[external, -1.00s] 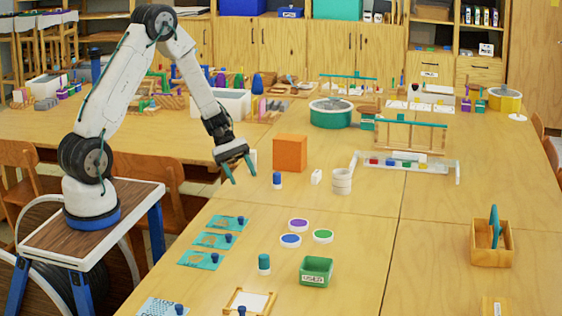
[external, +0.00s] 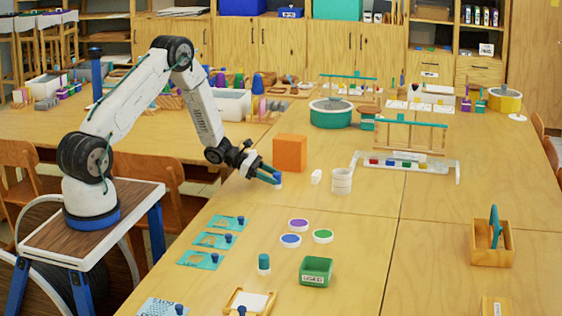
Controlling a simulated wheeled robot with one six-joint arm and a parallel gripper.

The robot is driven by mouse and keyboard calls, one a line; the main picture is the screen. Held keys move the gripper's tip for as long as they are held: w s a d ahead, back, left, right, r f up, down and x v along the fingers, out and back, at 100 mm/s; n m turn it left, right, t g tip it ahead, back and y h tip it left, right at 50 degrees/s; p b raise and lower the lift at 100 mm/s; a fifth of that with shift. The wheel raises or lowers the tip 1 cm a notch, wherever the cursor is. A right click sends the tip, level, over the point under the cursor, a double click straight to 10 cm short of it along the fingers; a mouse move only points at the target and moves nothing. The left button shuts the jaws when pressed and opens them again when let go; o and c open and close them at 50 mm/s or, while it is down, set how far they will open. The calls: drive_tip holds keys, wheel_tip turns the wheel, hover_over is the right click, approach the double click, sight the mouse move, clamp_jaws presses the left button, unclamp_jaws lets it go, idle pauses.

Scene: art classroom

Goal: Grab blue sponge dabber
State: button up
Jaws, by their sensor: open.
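The blue sponge dabber (external: 278,178) stands upright on the table, with a blue top and a white lower part. My gripper (external: 271,177) is at the dabber, with its teal fingers pointing right and slightly down. The jaws are open, and the fingers partly hide the dabber. I cannot tell from this view whether the dabber is fully between the fingers or touching them.
An orange block (external: 290,153) stands just behind the gripper. A teal-topped dabber (external: 264,263) and a green bin (external: 316,270) stand nearer the front.

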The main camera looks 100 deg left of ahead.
sight(282, 188)
drive_tip(key=x, duration=0.4)
drive_tip(key=shift+w+d+r, duration=0.2)
drive_tip(key=c, duration=1)
drive_tip(key=shift+r, duration=0.1)
